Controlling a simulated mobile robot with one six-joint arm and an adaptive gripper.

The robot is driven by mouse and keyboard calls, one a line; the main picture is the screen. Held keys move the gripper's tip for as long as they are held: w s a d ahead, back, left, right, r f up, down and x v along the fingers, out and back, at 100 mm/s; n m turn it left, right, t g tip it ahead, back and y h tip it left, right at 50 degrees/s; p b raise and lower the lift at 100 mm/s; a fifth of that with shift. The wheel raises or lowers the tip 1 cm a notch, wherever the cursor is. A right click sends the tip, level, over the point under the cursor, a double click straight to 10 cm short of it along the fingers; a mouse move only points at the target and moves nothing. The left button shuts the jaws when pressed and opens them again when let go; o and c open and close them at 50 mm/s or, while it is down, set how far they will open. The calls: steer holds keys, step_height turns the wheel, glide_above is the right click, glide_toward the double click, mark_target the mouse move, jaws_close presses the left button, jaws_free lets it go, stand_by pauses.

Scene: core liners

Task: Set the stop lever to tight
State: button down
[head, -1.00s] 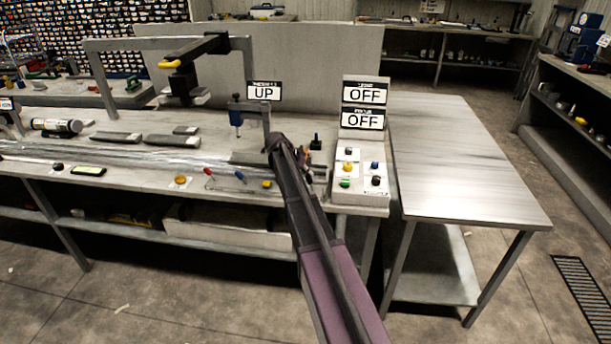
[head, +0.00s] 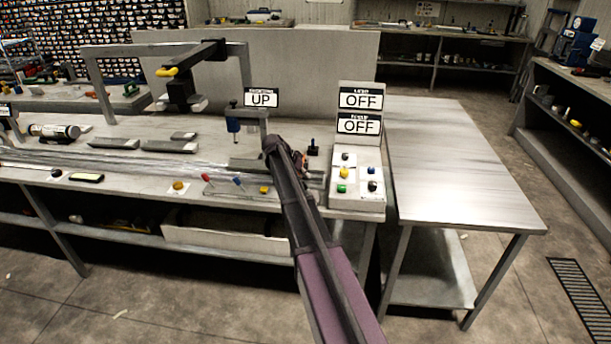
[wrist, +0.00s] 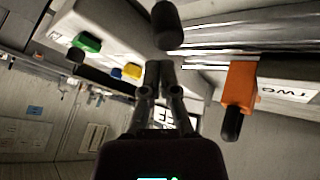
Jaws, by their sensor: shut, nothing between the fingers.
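In the wrist view, my gripper (wrist: 160,68) is shut and empty, with its fingertips close together. A black rounded lever knob (wrist: 167,25) stands just beyond the fingertips, apparently apart from them. An orange block (wrist: 240,84) with a black grip (wrist: 231,124) sits to the right, beside a plate marked TWO (wrist: 288,90). I cannot tell for certain which of these is the stop lever, and no "tight" marking is readable. In the head view, my arm covers most of the gripper. A black upright knob (head: 313,147) stands right of it on the bench.
A button box (head: 357,205) with several coloured buttons stands right of my arm, below two OFF signs (head: 359,124). The side table (head: 460,180) is clear.

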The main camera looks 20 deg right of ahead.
steer(key=shift+a+r, duration=0.1)
steer(key=shift+r, duration=0.05)
steer(key=shift+p+v, duration=0.8)
steer(key=p+v, duration=0.5)
steer(key=v, duration=0.3)
steer(key=shift+w+a+f+p, duration=0.15)
steer(key=shift+a+f+p, duration=0.15)
steer(key=shift+a, duration=0.1)
steer(key=s+a+f+n+y, duration=0.1)
steer(key=s+a+n, duration=0.3)
steer(key=s, duration=0.6)
steer(key=s+a+f+n+y, duration=0.1)
steer(key=s+a+n+y, duration=0.3)
steer(key=s+a, duration=0.4)
steer(key=s+a+f+n+t+y, duration=0.1)
steer(key=s+a+n, duration=0.3)
steer(key=s, duration=1)
steer(key=a+f+y, duration=0.1)
steer(key=a, duration=0.1)
steer(key=shift+a+n+y, duration=0.3)
